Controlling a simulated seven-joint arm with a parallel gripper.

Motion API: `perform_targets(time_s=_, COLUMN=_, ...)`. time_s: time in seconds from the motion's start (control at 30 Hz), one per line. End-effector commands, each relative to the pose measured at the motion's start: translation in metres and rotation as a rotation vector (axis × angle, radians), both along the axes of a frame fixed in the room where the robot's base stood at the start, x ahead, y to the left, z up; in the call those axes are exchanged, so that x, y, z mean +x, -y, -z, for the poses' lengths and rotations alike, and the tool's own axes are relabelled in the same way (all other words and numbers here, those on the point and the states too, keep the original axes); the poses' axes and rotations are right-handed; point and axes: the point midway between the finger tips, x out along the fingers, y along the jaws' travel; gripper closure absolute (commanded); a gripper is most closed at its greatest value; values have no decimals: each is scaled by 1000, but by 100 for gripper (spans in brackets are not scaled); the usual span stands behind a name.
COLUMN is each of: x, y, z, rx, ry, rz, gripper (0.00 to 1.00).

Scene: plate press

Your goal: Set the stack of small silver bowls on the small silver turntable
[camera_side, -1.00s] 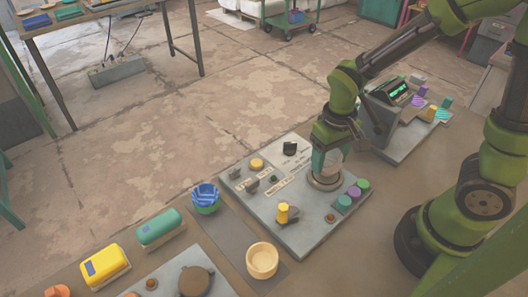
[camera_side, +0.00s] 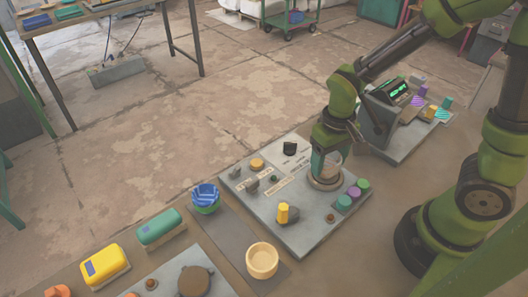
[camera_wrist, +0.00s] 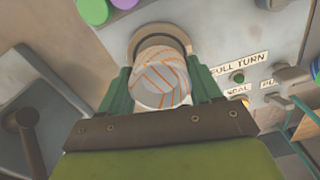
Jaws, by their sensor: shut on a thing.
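My gripper (camera_side: 324,170) is shut on the stack of small silver bowls (camera_side: 334,162). The stack also shows in the wrist view (camera_wrist: 161,80), pale and round with thin orange lines, between my two green fingers. The small silver turntable (camera_side: 325,186) is a low round disc on the grey control panel. In the wrist view its brownish-grey rim (camera_wrist: 158,30) shows just beyond the stack. The stack is over the turntable, at or very near its surface; I cannot tell whether they touch. My fingers hide part of the stack in the side view.
The panel (camera_side: 305,235) carries a yellow knob (camera_side: 283,212), green and purple buttons (camera_side: 354,193) and a black switch (camera_side: 290,148). A cream bowl (camera_side: 262,261) and blue bowls (camera_side: 205,194) stand to the left. A display unit (camera_side: 385,110) stands behind my gripper.

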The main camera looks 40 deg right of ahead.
Motion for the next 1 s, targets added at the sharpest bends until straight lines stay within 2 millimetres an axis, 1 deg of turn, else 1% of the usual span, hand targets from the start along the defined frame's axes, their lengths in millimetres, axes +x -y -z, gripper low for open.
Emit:
perform_targets(time_s=0.47, x=0, y=0, z=3, rx=0, ry=0, rz=0, gripper=70)
perform_targets(time_s=0.5, x=0, y=0, z=3, rx=0, ry=0, rz=0, gripper=35)
perform_targets(time_s=0.67, x=0, y=0, z=3, rx=0, ry=0, rz=0, gripper=10)
perform_targets(time_s=0.7, x=0, y=0, z=3, rx=0, ry=0, rz=0, gripper=7)
perform_targets(time_s=1.0, x=0, y=0, z=2, rx=0, ry=0, rz=0, gripper=7)
